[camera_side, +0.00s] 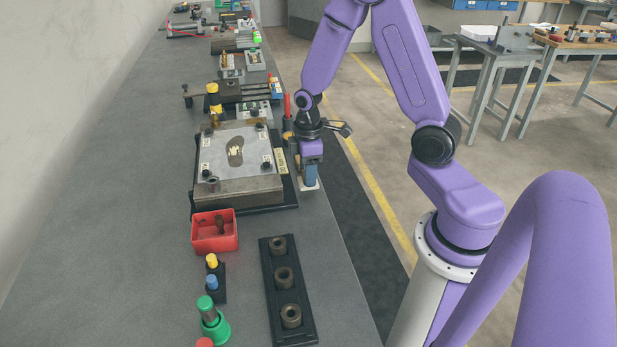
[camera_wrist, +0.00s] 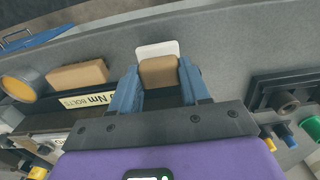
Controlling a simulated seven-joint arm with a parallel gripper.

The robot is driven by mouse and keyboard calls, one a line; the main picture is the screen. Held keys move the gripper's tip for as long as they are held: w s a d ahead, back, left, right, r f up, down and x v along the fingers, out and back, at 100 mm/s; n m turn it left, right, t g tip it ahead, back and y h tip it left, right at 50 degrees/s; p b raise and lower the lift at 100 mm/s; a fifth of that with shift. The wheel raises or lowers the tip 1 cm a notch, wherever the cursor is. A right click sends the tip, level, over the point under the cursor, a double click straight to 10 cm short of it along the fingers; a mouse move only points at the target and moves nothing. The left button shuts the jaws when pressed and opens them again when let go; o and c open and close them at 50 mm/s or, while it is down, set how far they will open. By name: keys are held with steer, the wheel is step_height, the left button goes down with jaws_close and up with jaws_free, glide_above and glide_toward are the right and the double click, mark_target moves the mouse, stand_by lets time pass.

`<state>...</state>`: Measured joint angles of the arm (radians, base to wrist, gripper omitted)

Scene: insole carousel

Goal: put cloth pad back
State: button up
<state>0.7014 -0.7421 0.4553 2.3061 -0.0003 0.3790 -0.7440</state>
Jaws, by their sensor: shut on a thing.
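A tan block-like pad (camera_wrist: 158,73), which I take for the cloth pad, sits between the blue fingers of my gripper (camera_wrist: 160,82) in the wrist view. The fingers are shut on its sides. A white flat patch (camera_wrist: 157,48) shows just beyond and under the pad. In the side view my gripper (camera_side: 310,180) points down at the bench's right edge, beside the fixture plate. The white patch (camera_side: 307,188) shows at its fingertips there, and the pad is hidden by the fingers. I cannot tell whether the pad touches the patch.
The fixture with a metal plate (camera_side: 210,165) stands left of my gripper. Another tan block (camera_wrist: 78,76) and a round orange-faced container (camera_wrist: 18,88) lie close on the left in the wrist view. A red bin (camera_side: 214,232) and a black bushing rack (camera_side: 268,262) are nearer the camera.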

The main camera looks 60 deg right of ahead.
steer(key=shift+f, duration=1.1)
steer(key=shift+s+f, duration=0.1)
steer(key=o, duration=1.1)
step_height(320, 180, up, 11)
steer(key=s+a+r+n, duration=0.2)
steer(key=s+a+r, duration=0.2)
steer(key=s+a, duration=0.55)
steer(key=s+a+r+n, duration=0.1)
steer(key=s+a, duration=0.2)
steer(key=s, duration=0.9)
steer(key=shift+a+r+n, duration=0.15)
steer(key=shift+r+n, duration=0.05)
steer(key=shift+n, duration=0.1)
